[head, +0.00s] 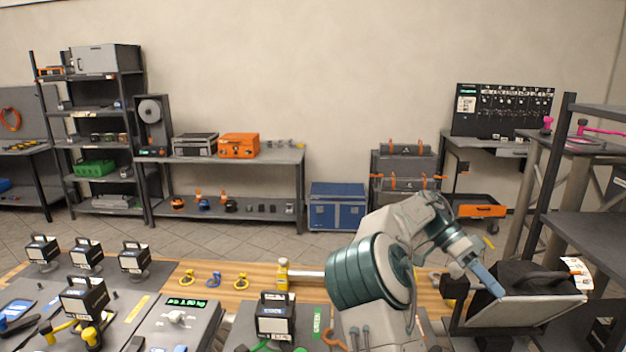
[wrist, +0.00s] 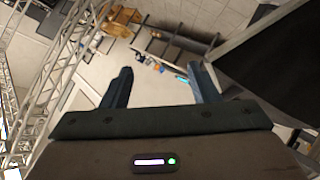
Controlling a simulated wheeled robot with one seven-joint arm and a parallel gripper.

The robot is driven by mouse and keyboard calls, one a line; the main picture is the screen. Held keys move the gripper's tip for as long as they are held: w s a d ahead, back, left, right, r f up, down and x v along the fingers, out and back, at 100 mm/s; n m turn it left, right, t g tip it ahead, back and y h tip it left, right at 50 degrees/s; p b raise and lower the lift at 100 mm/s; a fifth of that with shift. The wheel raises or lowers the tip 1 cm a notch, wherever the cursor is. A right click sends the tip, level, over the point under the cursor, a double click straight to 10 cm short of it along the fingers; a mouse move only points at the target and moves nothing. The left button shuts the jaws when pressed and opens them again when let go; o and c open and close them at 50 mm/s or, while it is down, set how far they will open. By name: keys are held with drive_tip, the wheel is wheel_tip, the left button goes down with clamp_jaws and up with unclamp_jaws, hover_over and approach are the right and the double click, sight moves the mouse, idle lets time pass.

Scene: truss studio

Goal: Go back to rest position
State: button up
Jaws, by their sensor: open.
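My gripper (wrist: 163,78) is open in the wrist view. Its two dark blue fingers stand wide apart with nothing between them, and floor and distant shelving show beyond. In the head view my arm reaches to the right, and the bluish end of my gripper (head: 487,279) shows in front of a black case with a light grey panel (head: 530,309). I cannot tell in the head view whether the gripper touches the panel.
A wooden-topped bench (head: 255,270) runs across the front, with several black handled weights (head: 86,255) at left and a scale (head: 178,320). A dark shelf rack (head: 590,235) stands close at right. Open floor (head: 330,245) lies behind the bench. A truss (wrist: 62,75) shows in the wrist view.

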drive_tip(key=s+a+f+n+t+y+b, duration=0.3)
drive_tip(key=s+a+f+n+t+y, duration=0.15)
drive_tip(key=s+f+n, duration=0.3)
drive_tip(key=s+a+f+n+t+y+b, duration=0.2)
drive_tip(key=s+a+f+n+t+b, duration=0.2)
drive_tip(key=s+a+n+t, duration=0.4)
drive_tip(key=s+a+n, duration=0.5)
drive_tip(key=a, duration=0.3)
drive_tip(key=shift+s+a+f+t, duration=0.2)
drive_tip(key=shift+f+t, duration=0.1)
drive_tip(key=shift+t, duration=0.05)
drive_tip(key=shift+y, duration=0.25)
